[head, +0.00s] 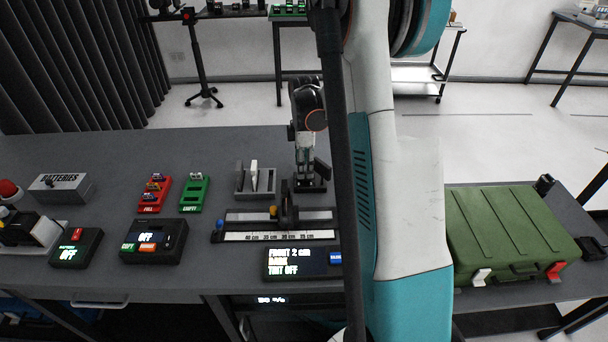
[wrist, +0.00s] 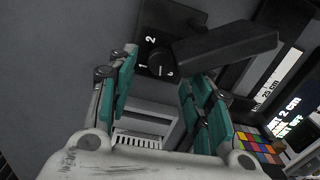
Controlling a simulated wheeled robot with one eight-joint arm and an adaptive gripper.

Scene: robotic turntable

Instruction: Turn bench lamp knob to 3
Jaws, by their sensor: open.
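In the wrist view, the bench lamp knob (wrist: 160,63) is a dark round dial on a black base (wrist: 172,15). The white marks 1 and 2 show beside it; a 3 is not readable, and the pointer's setting is unclear. A black bar-shaped part (wrist: 225,45) sticks out to the right of the knob. My gripper (wrist: 157,70) is open, its teal fingers spread to either side of the knob; whether they touch it I cannot tell. In the head view, my gripper (head: 306,160) points down over the black base (head: 310,186) at the bench's back, and the knob is hidden.
A grey slotted holder (head: 255,183) stands just left of my gripper. A slider rail with a scale (head: 280,237) and a display box (head: 290,263) lie in front. A green case (head: 510,230) is to the right. The bench's back left is clear.

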